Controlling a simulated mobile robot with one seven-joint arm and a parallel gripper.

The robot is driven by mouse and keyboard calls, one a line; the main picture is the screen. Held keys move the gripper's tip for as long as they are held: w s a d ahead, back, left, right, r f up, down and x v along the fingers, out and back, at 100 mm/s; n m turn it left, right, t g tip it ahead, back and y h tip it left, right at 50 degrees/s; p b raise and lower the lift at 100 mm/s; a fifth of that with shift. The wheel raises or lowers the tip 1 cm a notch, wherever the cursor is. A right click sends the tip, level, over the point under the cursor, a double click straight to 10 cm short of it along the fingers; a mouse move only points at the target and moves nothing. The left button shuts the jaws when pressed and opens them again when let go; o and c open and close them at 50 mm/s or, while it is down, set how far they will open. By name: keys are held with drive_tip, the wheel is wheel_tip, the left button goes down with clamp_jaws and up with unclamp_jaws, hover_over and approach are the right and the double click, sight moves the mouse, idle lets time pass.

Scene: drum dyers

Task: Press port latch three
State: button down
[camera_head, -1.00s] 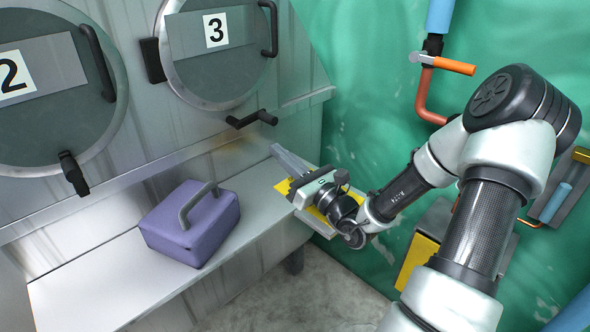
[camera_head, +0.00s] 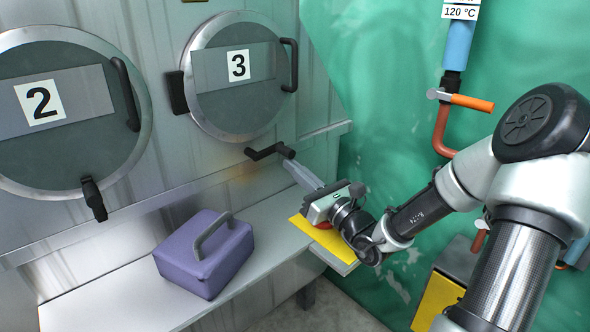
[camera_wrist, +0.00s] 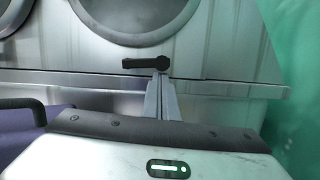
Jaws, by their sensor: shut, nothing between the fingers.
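Port three is the round door (camera_head: 236,75) labelled 3, with a black handle (camera_head: 289,65) at its right. Its latch (camera_head: 266,152) is a black lever below the door, lying roughly crosswise. My gripper (camera_head: 289,162) is shut and empty, with its narrow fingers pointing up at the latch from just below. In the wrist view the latch (camera_wrist: 146,64) lies directly beyond my fingertips (camera_wrist: 159,74). The tips appear at or very close to its right end; I cannot tell whether they touch.
Door two (camera_head: 60,110) is at the left; its latch (camera_head: 93,198) hangs downward. A purple case (camera_head: 205,262) with a grey handle sits on the metal bench (camera_head: 110,295). A yellow sheet (camera_head: 325,240) lies under my wrist. An orange-handled valve (camera_head: 470,102) is on the right wall pipe.

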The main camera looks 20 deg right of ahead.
sight(295, 155)
drive_tip(key=shift+r+n, duration=0.25)
drive_tip(key=shift+n, duration=0.25)
drive_tip(key=r+n+y+p, duration=0.1)
drive_tip(key=n, duration=0.1)
drive_tip(key=r+n+g+y+p, duration=0.1)
drive_tip(key=n, duration=0.1)
drive_tip(key=shift+w+d+r, duration=0.1)
drive_tip(key=shift+w+d, duration=0.05)
drive_tip(key=shift+d, duration=0.05)
drive_tip(key=n, duration=0.2)
drive_tip(key=r+n+y, duration=0.1)
drive_tip(key=n, duration=0.1)
drive_tip(key=r+n+g, duration=0.1)
drive_tip(key=n, duration=0.1)
drive_tip(key=shift+a+r, duration=0.2)
drive_tip(key=shift+s+a+r+n+g+y+b, duration=0.1)
drive_tip(key=shift+s+a+r+n+g+b, duration=0.3)
drive_tip(key=shift+n, duration=0.6)
drive_tip(key=shift+s+a+r+n+g+y+b, duration=0.15)
drive_tip(key=shift+a+r+n+b, duration=0.45)
drive_tip(key=shift+n, duration=0.4)
drive_tip(key=shift+s+a+r+n+g+y+b, duration=0.15)
drive_tip(key=shift+a+r+n+g+b, duration=0.15)
drive_tip(key=shift+r+n+b, duration=0.5)
drive_tip(key=shift+a+p, duration=0.15)
drive_tip(key=shift+p, duration=0.15)
drive_tip(key=shift+f, duration=0.1)
